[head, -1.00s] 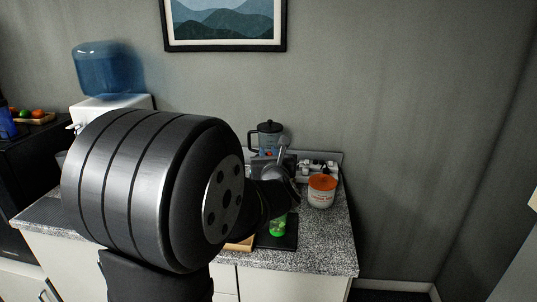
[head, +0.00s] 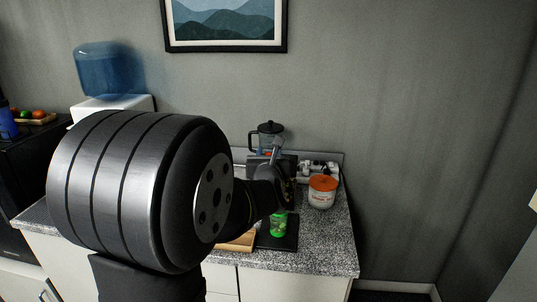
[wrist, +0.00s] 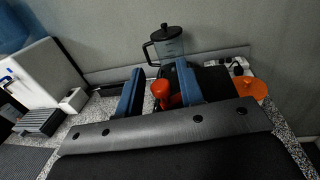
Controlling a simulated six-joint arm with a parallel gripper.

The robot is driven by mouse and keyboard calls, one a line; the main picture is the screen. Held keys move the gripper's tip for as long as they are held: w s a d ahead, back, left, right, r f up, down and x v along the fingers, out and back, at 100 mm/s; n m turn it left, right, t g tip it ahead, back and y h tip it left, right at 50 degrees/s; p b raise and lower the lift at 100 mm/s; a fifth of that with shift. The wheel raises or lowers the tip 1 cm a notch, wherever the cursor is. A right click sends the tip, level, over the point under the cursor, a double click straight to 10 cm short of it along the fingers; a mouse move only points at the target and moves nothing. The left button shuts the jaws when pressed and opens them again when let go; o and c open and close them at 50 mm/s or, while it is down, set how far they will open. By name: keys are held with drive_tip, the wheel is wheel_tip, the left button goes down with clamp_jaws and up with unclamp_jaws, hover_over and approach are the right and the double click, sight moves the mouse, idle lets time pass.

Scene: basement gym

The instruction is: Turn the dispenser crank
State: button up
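In the wrist view my gripper (wrist: 157,82) is open, with its two blue-grey fingers well apart. An orange-red knob (wrist: 160,89), apparently the crank's, shows between the fingers, nearer the right one. I cannot tell whether either finger touches it. A dark body (wrist: 214,80), which may be the dispenser, is partly hidden behind the right finger. In the head view my arm covers much of the counter and hides the crank. A green cup (head: 279,225) stands on a black mat (head: 277,242) at the counter's front.
A dark-lidded blender jug (wrist: 166,46) stands behind the fingers. A white tub with an orange lid (head: 322,190) is to the right, near white fittings at the wall. A wooden board (head: 240,242) lies left of the mat. A white water cooler (wrist: 38,72) is at left.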

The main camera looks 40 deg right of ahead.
idle(0.3)
drive_tip(key=v, duration=1.7)
drive_tip(key=shift+s, duration=0.2)
drive_tip(key=shift+a+f, duration=0.1)
drive_tip(key=shift+c, duration=0.2)
drive_tip(key=w+a+f+n+g+y, duration=0.1)
drive_tip(key=a+f+n+g+y, duration=0.15)
drive_tip(key=f+n, duration=0.45)
drive_tip(key=w+a+f+n+g+y, duration=0.15)
drive_tip(key=f+n+g, duration=0.3)
drive_tip(key=n, duration=0.45)
wheel_tip(320, 180, up, 11)
drive_tip(key=w+n+t+h, duration=0.25)
drive_tip(key=n+h, duration=0.65)
drive_tip(key=n, duration=0.7)
drive_tip(key=shift+g, duration=0.35)
drive_tip(key=x, duration=1.7)
drive_tip(key=shift+w+a+f, duration=0.1)
drive_tip(key=shift+w+f, duration=0.05)
drive_tip(key=shift+w, duration=0.15)
